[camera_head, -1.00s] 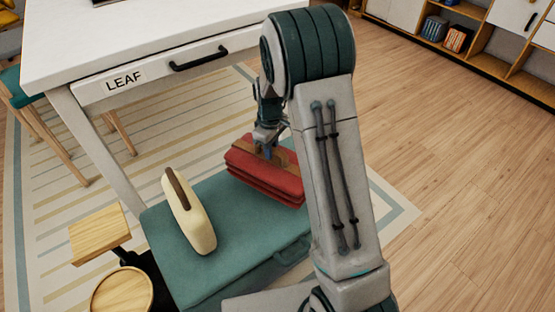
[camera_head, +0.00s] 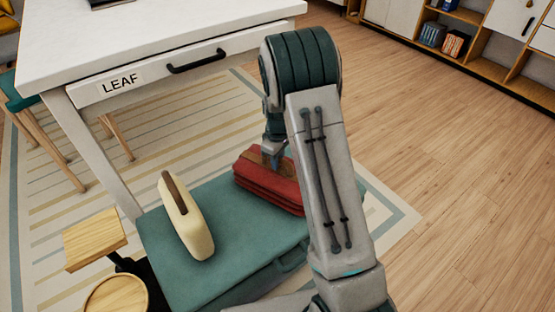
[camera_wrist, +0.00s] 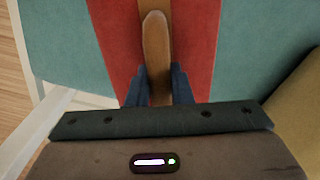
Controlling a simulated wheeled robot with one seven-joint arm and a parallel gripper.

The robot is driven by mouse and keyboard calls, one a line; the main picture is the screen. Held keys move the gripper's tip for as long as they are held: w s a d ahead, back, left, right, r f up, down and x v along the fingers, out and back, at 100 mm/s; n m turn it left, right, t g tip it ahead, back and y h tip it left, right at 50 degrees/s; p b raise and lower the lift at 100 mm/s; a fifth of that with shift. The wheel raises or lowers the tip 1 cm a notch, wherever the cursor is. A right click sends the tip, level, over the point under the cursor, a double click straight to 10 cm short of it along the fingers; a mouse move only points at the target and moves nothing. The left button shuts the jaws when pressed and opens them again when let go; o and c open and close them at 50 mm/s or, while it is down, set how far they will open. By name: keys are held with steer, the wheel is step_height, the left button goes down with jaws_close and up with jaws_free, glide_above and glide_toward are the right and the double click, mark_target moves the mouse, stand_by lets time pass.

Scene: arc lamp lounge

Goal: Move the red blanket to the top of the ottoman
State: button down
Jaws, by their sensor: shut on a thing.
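The folded red blanket (camera_head: 268,188), with a tan band across it, is at the far right of the teal ottoman top (camera_head: 220,245). My gripper (camera_head: 275,160) is above it, shut on the tan band at its middle. In the wrist view the red blanket (camera_wrist: 202,55) spreads to both sides of the tan band (camera_wrist: 156,50), and the blue fingers of my gripper (camera_wrist: 158,85) close around the band. The teal surface (camera_wrist: 265,50) lies beneath. I cannot tell whether the blanket's underside touches it. My arm hides the blanket's right end.
A cream object with a brown strip (camera_head: 186,218) stands on the ottoman's left part. A white table with a drawer labelled LEAF (camera_head: 160,75) stands behind. Small wooden tops (camera_head: 95,240) are at the left. Wood floor (camera_head: 450,170) is open at the right.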

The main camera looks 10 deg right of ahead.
steer(key=c, duration=1.3)
jaws_free()
step_height(320, 180, up, 11)
steer(key=p, duration=0.3)
steer(key=s+r+m, duration=0.4)
steer(key=s+r, duration=0.6)
steer(key=s, duration=0.3)
steer(key=s+m+t, duration=0.1)
steer(key=s+m, duration=0.3)
steer(key=s, duration=1)
steer(key=shift+s+d+r+m, duration=0.15)
steer(key=shift+s+r+m, duration=0.15)
steer(key=shift+r+m, duration=0.1)
